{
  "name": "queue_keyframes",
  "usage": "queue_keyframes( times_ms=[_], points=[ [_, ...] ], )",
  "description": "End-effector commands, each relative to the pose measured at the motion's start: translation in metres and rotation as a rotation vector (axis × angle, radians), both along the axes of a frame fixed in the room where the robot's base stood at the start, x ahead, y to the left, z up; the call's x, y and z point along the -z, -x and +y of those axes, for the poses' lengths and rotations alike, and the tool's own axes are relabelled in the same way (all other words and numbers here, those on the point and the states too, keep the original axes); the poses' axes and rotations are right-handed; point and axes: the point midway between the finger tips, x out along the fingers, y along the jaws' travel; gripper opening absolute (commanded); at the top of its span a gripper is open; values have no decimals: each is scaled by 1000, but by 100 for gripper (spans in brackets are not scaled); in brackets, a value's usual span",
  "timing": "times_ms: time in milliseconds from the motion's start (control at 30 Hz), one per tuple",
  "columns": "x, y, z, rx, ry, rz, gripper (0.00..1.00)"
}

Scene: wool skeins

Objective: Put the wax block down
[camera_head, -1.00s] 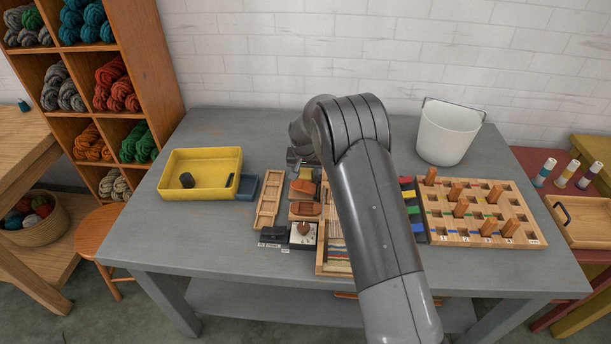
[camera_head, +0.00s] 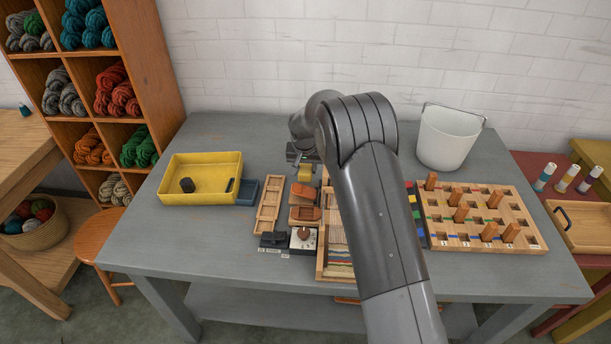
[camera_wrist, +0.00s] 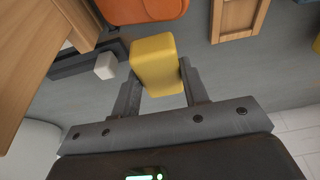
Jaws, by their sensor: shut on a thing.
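The wax block (camera_wrist: 157,66) is a yellow, rounded block. In the wrist view it sits between the two fingers of my gripper (camera_wrist: 161,92), which is shut on it. In the head view the wax block (camera_head: 306,172) shows as a small yellow patch just below my gripper (camera_head: 303,160), behind the wooden pieces on the grey table (camera_head: 220,237). My arm hides part of this area in the head view. I cannot tell whether the block touches the table.
A yellow tray (camera_head: 200,196) with a dark piece stands left. A wooden tray (camera_head: 268,206), an orange-brown piece (camera_head: 307,214), and a small loom frame (camera_head: 337,263) lie close in front. A pegboard (camera_head: 480,241) and white bucket (camera_head: 446,139) stand right. Bare table lies behind the yellow tray.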

Motion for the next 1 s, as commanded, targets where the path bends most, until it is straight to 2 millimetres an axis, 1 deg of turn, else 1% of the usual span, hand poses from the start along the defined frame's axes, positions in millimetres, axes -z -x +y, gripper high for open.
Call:
queue_keyframes(
  times_ms=[33,100,233,300,433,467,567,667,767,800,867,900,967,1000],
  points=[
    [-13,-1,0,-1,-2,-4,12],
    [-27,-1,0,0,-1,-3,12],
    [-48,0,0,0,-1,-2,12],
    [-55,0,0,0,-1,-1,12],
    [-61,-2,-3,4,0,0,12],
    [-62,-5,-6,8,0,0,12],
    [-62,-18,-23,33,2,0,12],
    [-62,-41,-56,78,3,0,12],
    [-63,-67,-100,135,4,0,12],
    [-63,-77,-120,160,4,-1,12],
    [-63,-90,-150,197,5,0,12],
    [-63,-98,-170,221,5,-1,12],
    [-63,-108,-200,256,3,0,12],
    [-63,-113,-218,278,4,1,12]
  ],
)
